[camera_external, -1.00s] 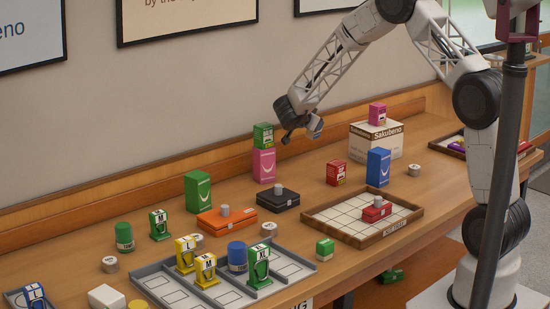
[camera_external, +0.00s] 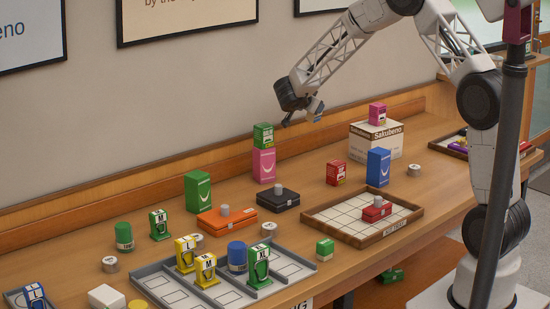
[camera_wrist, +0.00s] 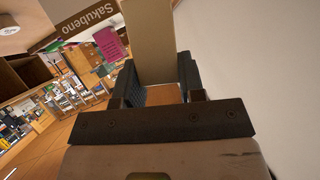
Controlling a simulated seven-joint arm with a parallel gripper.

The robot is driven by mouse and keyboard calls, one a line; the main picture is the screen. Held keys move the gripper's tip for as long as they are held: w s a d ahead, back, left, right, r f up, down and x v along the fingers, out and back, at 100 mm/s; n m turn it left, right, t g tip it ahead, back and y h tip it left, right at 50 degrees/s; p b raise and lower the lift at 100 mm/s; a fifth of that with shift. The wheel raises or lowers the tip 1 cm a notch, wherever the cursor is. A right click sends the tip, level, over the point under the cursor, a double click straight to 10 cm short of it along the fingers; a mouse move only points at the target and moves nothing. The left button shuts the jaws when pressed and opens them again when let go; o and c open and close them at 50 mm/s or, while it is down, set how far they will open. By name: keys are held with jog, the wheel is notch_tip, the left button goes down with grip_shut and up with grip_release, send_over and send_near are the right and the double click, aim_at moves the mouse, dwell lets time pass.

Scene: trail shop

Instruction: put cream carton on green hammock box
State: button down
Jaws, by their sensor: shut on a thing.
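My gripper (camera_external: 315,109) is high above the back of the counter, over the gap between the pink box and the Sakubeno carton. In the wrist view its fingers (camera_wrist: 162,84) are shut on a plain tan-cream carton (camera_wrist: 150,40), which sticks out beyond the fingertips. The held carton cannot be made out clearly in the external view. The green hammock box (camera_external: 198,193), tall with a white curved mark, stands upright at the back of the counter, lower and to the left of my gripper. Its top is bare.
A pink box (camera_external: 263,166) with a small green box (camera_external: 263,136) on top stands between my gripper and the green hammock box. An orange case (camera_external: 226,219) and black case (camera_external: 278,199) lie in front. The Sakubeno carton (camera_external: 375,143) stands right, bearing a magenta box (camera_external: 377,114).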

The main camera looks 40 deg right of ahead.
notch_tip(320, 180, up, 6)
jog(key=shift+r, duration=0.2)
jog(key=s+a+n+t+y, duration=0.1)
jog(key=s+a+n+t, duration=0.35)
jog(key=a, duration=1.05)
jog(key=s+a+n+g+y, duration=0.15)
jog(key=s+a, duration=0.55)
jog(key=a, duration=0.8)
jog(key=s+a+n+t+y, duration=0.1)
jog(key=s+a+n+t, duration=0.35)
jog(key=a, duration=1.05)
jog(key=f, duration=0.1)
jog(key=s+f+m+g, duration=0.1)
jog(key=f, duration=0.1)
jog(key=f+g, duration=0.1)
jog(key=f, duration=0.1)
jog(key=shift+s+a+f+m, duration=0.15)
jog(key=shift+a+f+m, duration=0.05)
jog(key=shift+a+m, duration=0.05)
jog(key=w+a, duration=0.3)
jog(key=w, duration=0.4)
jog(key=w+a+f, duration=0.1)
jog(key=w+a, duration=0.1)
jog(key=w, duration=0.5)
jog(key=shift+a+f, duration=0.15)
jog(key=shift+a, duration=0.25)
